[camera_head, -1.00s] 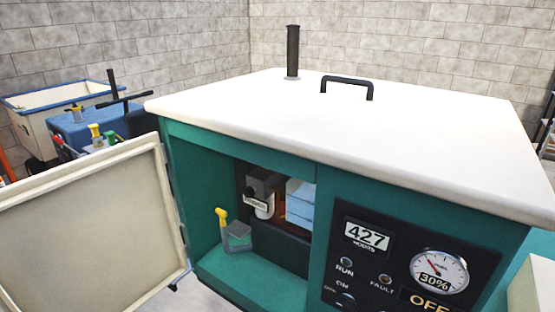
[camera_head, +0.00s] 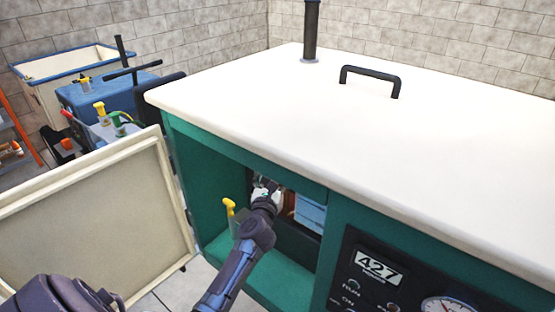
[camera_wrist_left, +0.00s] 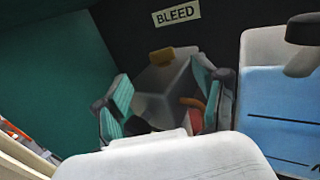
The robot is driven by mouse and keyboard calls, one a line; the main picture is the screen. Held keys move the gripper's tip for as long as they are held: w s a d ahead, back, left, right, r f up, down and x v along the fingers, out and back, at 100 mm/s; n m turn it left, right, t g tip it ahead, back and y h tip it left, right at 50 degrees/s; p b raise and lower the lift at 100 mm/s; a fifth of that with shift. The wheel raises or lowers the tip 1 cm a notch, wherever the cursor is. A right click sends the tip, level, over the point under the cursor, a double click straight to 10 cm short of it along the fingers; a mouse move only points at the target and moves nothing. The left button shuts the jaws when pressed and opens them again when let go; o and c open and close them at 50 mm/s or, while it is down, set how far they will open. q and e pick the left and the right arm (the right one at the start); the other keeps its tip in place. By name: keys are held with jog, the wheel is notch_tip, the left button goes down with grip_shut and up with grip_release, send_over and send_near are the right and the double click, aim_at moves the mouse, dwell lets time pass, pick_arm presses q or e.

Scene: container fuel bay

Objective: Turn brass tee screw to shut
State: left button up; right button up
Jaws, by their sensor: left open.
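A small brass-coloured piece (camera_wrist_left: 175,56), which looks like the tee screw, shows in the left wrist view just below the BLEED label (camera_wrist_left: 177,13), on top of a grey block-like body (camera_wrist_left: 165,88). My left gripper (camera_wrist_left: 168,92) is open, its two teal-padded fingers on either side of the grey body, with the brass piece past the fingertips. I cannot tell whether they touch it. In the head view my left gripper (camera_head: 266,192) reaches into the green cabinet (camera_head: 192,165) and hides the screw. My right gripper is not in view.
A yellow-topped lever (camera_head: 229,206) stands left of my arm inside the cabinet. A blue-and-white box (camera_head: 309,212) sits close on the right. The open cream door (camera_head: 100,220) is at left, the white top (camera_head: 320,120) above, and a dark panel (camera_head: 385,275) right of the opening.

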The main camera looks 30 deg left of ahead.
pick_arm(q)
jog(key=x, duration=0.7)
jog(key=shift+w+a+f+b, duration=0.1)
jog(key=shift+f+b, duration=0.15)
jog(key=shift+b, duration=0.15)
jog(key=shift+w+a+r, duration=0.1)
jog(key=shift+w+a, duration=0.1)
jog(key=shift+w, duration=0.35)
jog(key=shift+w+a, duration=0.1)
jog(key=shift+w, duration=0.1)
